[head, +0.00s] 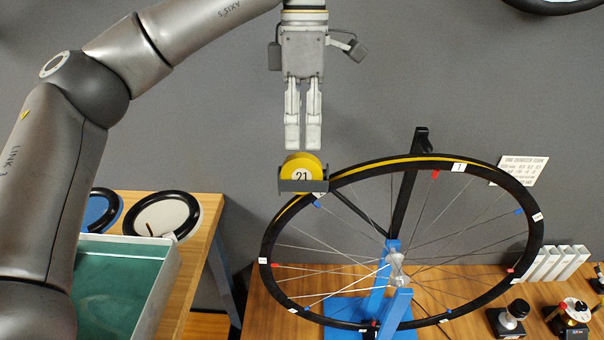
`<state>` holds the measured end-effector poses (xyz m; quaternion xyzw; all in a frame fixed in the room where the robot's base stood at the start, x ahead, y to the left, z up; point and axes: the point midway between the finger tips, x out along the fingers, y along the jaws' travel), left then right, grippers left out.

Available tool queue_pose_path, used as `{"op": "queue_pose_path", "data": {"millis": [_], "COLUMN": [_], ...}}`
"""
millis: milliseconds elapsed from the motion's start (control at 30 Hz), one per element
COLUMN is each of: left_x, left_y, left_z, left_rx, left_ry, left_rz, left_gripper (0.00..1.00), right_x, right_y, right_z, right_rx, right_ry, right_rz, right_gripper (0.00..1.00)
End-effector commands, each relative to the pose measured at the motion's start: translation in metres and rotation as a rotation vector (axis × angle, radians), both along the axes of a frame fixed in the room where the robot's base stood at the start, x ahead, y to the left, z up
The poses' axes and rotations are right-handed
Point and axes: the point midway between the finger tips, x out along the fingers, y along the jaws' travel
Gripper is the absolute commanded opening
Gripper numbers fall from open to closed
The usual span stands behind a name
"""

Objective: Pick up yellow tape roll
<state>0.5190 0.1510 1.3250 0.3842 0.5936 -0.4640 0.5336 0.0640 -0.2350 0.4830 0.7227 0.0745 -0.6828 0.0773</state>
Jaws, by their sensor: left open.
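The yellow tape roll (302,164) stands upright in a small dark grey holder (290,186), with a white "21" label on its face. It appears in front of the upper left rim of the bicycle wheel (272,222). My left gripper (303,146) points straight down just above the roll, its fingertips close to the roll's top edge. It is open, with a narrow gap between the fingers and nothing held. Whether the tips touch the roll I cannot tell. A yellow strip runs along the wheel's upper rim. My right gripper is out of view.
The wheel rests on a blue stand (379,294) on a wooden bench (258,312). White blocks (556,262) and small tools (511,316) are at the bench's right. A teal-lined tray (125,285) and ring-shaped items (162,216) are on the left table. Bare grey wall is behind the gripper.

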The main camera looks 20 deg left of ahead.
Motion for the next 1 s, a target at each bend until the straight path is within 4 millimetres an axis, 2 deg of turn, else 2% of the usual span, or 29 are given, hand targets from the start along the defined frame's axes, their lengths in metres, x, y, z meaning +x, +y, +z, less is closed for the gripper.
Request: {"op": "queue_pose_path", "data": {"millis": [300,467,700,1000], "left_x": [0.0,-0.001,-0.001,-0.002], "left_y": [0.004,0.003,0.002,0.002], "left_z": [-0.035,-0.049,-0.051,-0.05], "left_rx": [0.001,0.0,0.0,0.0], "left_ry": [0.003,0.001,0.001,0.001], "left_rz": [0.0,0.0,0.0,0.0], "left_gripper": [0.44,0.44,0.43,0.04], "right_x": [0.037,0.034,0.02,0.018], "right_y": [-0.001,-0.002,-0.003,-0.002], "right_z": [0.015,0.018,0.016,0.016], "right_rx": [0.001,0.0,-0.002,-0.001], "right_ry": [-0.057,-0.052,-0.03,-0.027], "right_rz": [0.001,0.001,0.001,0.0], "right_gripper": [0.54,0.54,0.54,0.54]}}
